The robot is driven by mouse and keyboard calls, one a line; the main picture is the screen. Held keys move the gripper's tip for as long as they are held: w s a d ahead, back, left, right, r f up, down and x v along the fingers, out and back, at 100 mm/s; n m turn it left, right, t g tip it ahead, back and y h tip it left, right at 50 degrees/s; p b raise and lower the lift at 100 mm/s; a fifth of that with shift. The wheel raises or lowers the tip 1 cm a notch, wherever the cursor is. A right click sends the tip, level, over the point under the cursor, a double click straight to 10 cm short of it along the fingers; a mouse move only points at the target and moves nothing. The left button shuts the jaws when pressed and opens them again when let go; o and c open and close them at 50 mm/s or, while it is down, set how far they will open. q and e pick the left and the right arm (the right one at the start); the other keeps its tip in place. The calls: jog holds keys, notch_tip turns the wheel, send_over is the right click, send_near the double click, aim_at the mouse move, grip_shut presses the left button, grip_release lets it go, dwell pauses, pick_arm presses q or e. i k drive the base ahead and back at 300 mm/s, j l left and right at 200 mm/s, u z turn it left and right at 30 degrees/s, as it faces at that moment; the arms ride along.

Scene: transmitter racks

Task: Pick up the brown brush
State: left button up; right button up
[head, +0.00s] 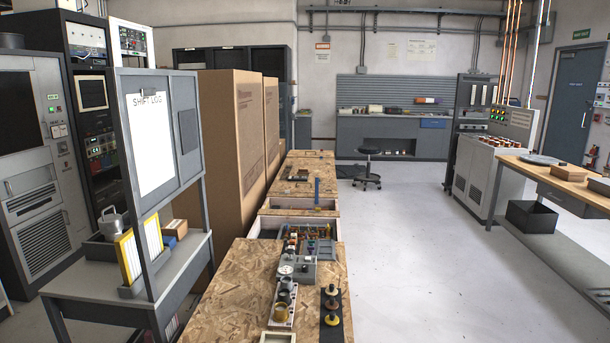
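I cannot pick out a brown brush in the head view. Small parts crowd the near wooden bench (228,300), and some are too small to tell apart. On it are a grey box with knobs (300,270), a pale strip with round parts (282,305) and a black strip with brass-coloured round parts (331,318). An open tray (263,225) of small coloured parts lies just behind. Neither of my grippers is in view.
A grey desk with a shift-log board (152,140) stands at the left, beside tall cardboard boxes (237,130). A stool (368,165) stands at the back. A wood-topped table (560,178) is at the right. The floor (430,260) between is clear.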

aim_at(300, 173)
jog(key=l+z, duration=0.1)
jog(key=z, duration=0.55)
jog(key=l+z, duration=0.15)
jog(key=z, duration=0.2)
jog(key=i+l, duration=0.2)
jog(key=l, duration=0.2)
jog(key=i+l, duration=0.45)
jog(key=l, duration=0.3)
jog(key=i+l+u, duration=0.1)
jog(key=i+l, duration=0.15)
jog(key=l, duration=0.15)
jog(key=i+u, duration=0.3)
jog(key=i, duration=0.25)
jog(key=i+u, duration=0.3)
jog(key=i, duration=0.25)
jog(key=i+l+u, duration=0.25)
jog(key=i, duration=4)
jog(key=i+l+u, duration=0.1)
jog(key=i+u, duration=0.25)
jog(key=i, duration=1.45)
